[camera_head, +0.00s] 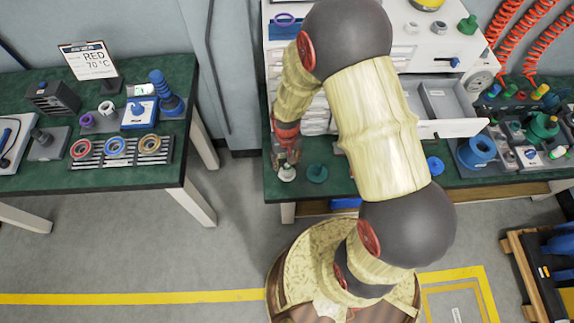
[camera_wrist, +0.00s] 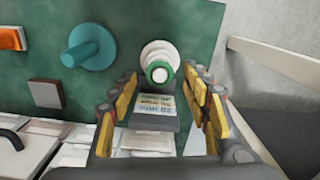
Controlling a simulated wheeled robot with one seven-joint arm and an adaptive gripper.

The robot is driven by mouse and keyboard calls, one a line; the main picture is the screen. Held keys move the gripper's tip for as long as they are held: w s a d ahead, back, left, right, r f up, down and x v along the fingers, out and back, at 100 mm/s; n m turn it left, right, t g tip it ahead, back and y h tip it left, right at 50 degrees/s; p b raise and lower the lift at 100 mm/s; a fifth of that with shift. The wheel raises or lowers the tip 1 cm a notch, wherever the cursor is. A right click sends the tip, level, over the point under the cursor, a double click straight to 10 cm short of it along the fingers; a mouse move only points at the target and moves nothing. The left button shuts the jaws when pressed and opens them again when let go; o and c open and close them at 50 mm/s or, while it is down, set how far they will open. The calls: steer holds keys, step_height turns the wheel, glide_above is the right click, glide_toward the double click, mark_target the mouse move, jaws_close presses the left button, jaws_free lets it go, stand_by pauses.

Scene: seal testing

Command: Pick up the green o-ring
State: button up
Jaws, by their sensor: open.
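The green o-ring (camera_wrist: 149,72) sits around a white stepped post (camera_wrist: 160,52) on the green tabletop in the wrist view. In the head view the white post (camera_head: 287,173) stands near the table's front edge, just below my gripper (camera_head: 286,160); the ring is too small to make out there. In the wrist view my gripper (camera_wrist: 160,88) is open. Its yellow-padded fingers lie to the left and right of the ring, and nothing is held between them.
A teal flanged peg (camera_wrist: 88,48) stands left of the post in the wrist view; the head view shows it to the right (camera_head: 317,173). A labelled grey block (camera_wrist: 153,118) is close to the post. An open drawer (camera_head: 450,128) juts out at the right.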

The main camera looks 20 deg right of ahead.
steer(key=shift+f, duration=0.1)
steer(key=c, duration=0.4)
steer(key=c, duration=0.3)
steer(key=shift+c, duration=0.7)
